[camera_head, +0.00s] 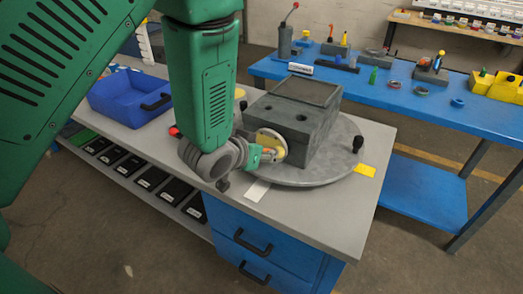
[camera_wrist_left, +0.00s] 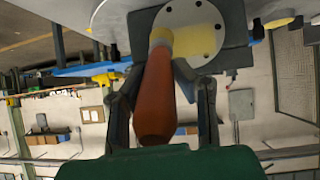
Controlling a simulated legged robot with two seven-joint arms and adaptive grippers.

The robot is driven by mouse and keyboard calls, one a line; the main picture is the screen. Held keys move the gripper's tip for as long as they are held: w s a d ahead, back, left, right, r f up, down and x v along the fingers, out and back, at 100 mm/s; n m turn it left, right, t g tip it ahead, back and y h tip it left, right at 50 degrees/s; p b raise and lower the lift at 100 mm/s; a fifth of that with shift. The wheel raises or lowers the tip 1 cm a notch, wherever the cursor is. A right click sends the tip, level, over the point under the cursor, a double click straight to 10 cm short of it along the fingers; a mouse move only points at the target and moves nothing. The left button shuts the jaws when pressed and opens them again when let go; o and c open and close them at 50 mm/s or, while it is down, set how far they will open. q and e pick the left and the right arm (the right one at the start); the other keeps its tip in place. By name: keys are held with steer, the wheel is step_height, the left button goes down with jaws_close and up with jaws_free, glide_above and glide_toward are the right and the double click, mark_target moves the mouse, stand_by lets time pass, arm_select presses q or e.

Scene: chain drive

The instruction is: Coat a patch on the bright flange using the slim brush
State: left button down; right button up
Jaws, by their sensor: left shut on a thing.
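The bright flange (camera_head: 270,139) is a pale round disc on the near side face of a dark grey block (camera_head: 291,121). In the left wrist view the flange (camera_wrist_left: 203,35) shows small dark holes around its rim. My left gripper (camera_head: 267,154) is close in front of the flange, shut on the slim brush. The brush's orange-brown handle (camera_wrist_left: 155,100) runs between the fingers toward the disc. Its head overlaps the flange in the left wrist view; whether it touches is not clear. The gripper and brush partly cover the flange in the head view. My right gripper is not in view.
The block stands on a round grey plate (camera_head: 330,166) on the workbench. A blue bin (camera_head: 130,97) is at the left. A blue table (camera_head: 400,97) with small items stands behind.

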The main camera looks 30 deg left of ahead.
arm_select(q)
steer(key=a+p, duration=0.1)
steer(key=a, duration=0.7)
steer(key=shift+w, duration=0.35)
steer(key=s, duration=0.6)
steer(key=shift+a, duration=0.2)
stand_by(0.3)
steer(key=s, duration=0.3)
steer(key=shift+a, duration=0.15)
stand_by(0.4)
